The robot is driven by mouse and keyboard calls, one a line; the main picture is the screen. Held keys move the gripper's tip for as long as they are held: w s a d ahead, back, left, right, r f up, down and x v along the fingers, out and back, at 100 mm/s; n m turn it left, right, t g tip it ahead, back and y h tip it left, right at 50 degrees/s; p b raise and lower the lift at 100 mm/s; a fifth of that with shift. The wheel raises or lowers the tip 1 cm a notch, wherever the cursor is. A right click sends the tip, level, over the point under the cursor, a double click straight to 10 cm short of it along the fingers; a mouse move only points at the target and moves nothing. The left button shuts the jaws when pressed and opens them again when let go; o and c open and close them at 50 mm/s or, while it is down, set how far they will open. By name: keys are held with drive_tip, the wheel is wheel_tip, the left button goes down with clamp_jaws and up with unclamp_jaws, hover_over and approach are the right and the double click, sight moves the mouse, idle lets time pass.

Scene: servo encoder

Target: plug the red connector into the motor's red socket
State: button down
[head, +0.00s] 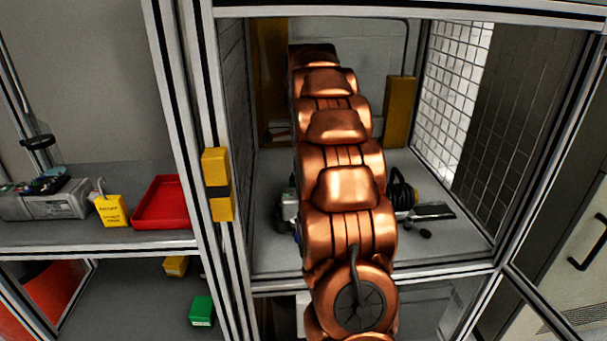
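My copper-coloured arm (340,180) reaches into the framed cell and covers its middle. My gripper is hidden behind the arm, so its state does not show. A small grey and dark device (289,207) peeks out at the arm's left side on the cell floor. I cannot tell whether it is the motor. The red connector and the red socket are not visible.
The cell floor (460,240) has free room at right. A black coiled cable (402,194) and a dark flat item (432,211) lie right of the arm. Metal posts frame the opening. A red tray (162,203) and yellow padlock-like tag (111,210) stand on the left shelf.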

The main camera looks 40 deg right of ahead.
drive_tip(key=shift+f, duration=0.1)
idle(0.3)
drive_tip(key=c, duration=0.9)
unclamp_jaws()
drive_tip(key=shift+c, duration=0.2)
drive_tip(key=shift+r, duration=3.7)
